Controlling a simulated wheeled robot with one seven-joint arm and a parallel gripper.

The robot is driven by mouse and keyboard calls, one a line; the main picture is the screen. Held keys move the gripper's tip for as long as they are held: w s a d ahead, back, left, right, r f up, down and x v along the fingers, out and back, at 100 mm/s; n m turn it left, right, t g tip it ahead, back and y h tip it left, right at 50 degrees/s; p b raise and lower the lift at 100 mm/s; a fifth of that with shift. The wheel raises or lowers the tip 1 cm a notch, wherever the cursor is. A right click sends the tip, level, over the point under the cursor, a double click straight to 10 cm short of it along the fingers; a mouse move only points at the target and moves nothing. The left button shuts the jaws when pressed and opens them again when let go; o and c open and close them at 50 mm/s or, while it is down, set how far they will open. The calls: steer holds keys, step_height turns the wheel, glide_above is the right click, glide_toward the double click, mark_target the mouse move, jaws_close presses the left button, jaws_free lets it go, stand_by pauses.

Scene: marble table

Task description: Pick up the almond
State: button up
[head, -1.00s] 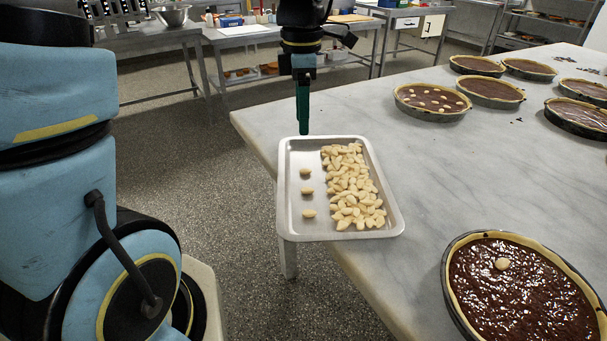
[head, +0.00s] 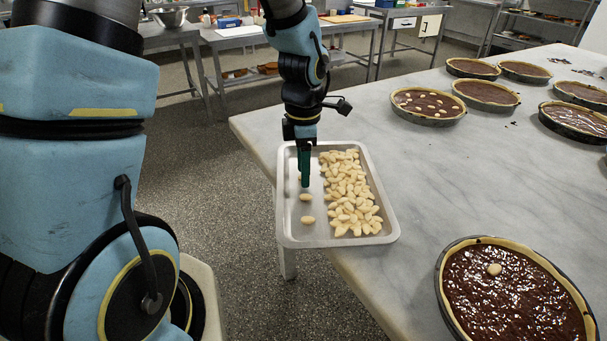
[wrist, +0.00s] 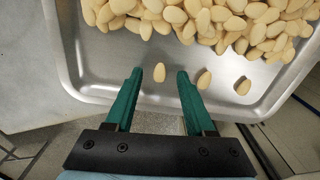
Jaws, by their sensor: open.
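A metal tray (head: 290,236) sits at the table's left corner. It holds a pile of pale almonds (head: 350,195) on its right side and three single almonds in a row on its left. The farthest single almond is mostly hidden behind my fingers in the head view. The middle one (head: 305,197) and the nearest one (head: 307,219) are clear. My gripper (head: 304,184), with green fingers, points down over the tray. In the wrist view my gripper (wrist: 159,76) is open, and one single almond (wrist: 160,70) shows between its fingertips, not gripped.
The almond pile (wrist: 200,18) lies close beyond the fingertips in the wrist view. A chocolate tart (head: 515,295) with one almond on it stands at the front right. Several more tarts stand at the back right. The marble table (head: 400,165) between is clear.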

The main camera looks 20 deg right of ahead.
steer(key=shift+f, duration=0.1)
jaws_close()
stand_by(0.4)
